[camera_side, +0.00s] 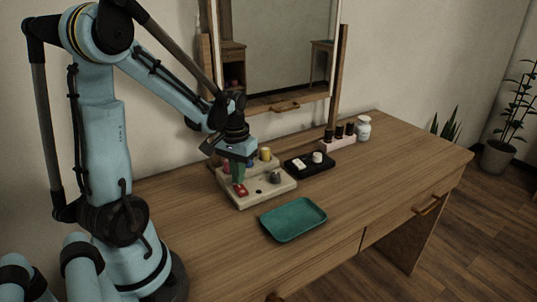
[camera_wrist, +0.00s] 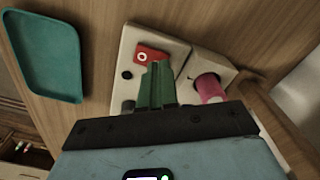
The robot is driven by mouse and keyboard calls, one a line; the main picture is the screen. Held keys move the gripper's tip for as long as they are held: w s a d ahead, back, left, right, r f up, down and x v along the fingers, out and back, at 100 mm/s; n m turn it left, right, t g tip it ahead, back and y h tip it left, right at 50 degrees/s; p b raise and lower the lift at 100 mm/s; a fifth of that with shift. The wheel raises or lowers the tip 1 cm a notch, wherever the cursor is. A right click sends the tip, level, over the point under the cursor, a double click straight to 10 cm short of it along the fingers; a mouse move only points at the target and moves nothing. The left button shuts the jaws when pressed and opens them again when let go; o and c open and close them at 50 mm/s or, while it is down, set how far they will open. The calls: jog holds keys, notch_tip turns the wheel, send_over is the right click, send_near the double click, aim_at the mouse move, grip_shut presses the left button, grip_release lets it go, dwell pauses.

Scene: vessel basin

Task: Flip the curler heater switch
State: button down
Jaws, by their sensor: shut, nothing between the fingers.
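The curler heater (camera_side: 260,194) is a beige box on the wooden dressing table, with a raised back part; it also shows in the wrist view (camera_wrist: 133,38). Its red switch (camera_side: 241,189) lies near the left front of the top. In the wrist view the red switch (camera_wrist: 150,55) carries a white ring mark, and its lower edge is partly covered by my fingers. My gripper (camera_side: 238,178) has green fingers, shut and empty, pointing down just behind the switch. In the wrist view the fingertips (camera_wrist: 159,66) overlap the switch's edge; I cannot tell whether they touch it.
A pink curler (camera_wrist: 209,88) and a yellow curler (camera_side: 265,153) stand at the heater's back. A dark knob (camera_side: 275,177) sits on its top. A teal tray (camera_side: 293,219) lies in front, a black tray (camera_side: 322,166) to the right. A mirror (camera_side: 275,50) rises behind.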

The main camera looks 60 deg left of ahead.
jog(key=shift+f, duration=0.6)
dwell(0.3)
jog(key=shift+r, duration=3.5)
jog(key=shift+d, duration=0.1)
jog(key=d+r+m+t, duration=0.1)
jog(key=d+m+t, duration=0.2)
jog(key=d, duration=0.5)
jog(key=d+r+m+t, duration=0.2)
jog(key=d+m+t, duration=0.1)
jog(key=d, duration=0.5)
jog(key=shift+w+d+r+t, duration=0.25)
jog(key=shift+w+d+t, duration=0.15)
jog(key=shift+t, duration=0.2)
jog(key=shift+a, duration=0.1)
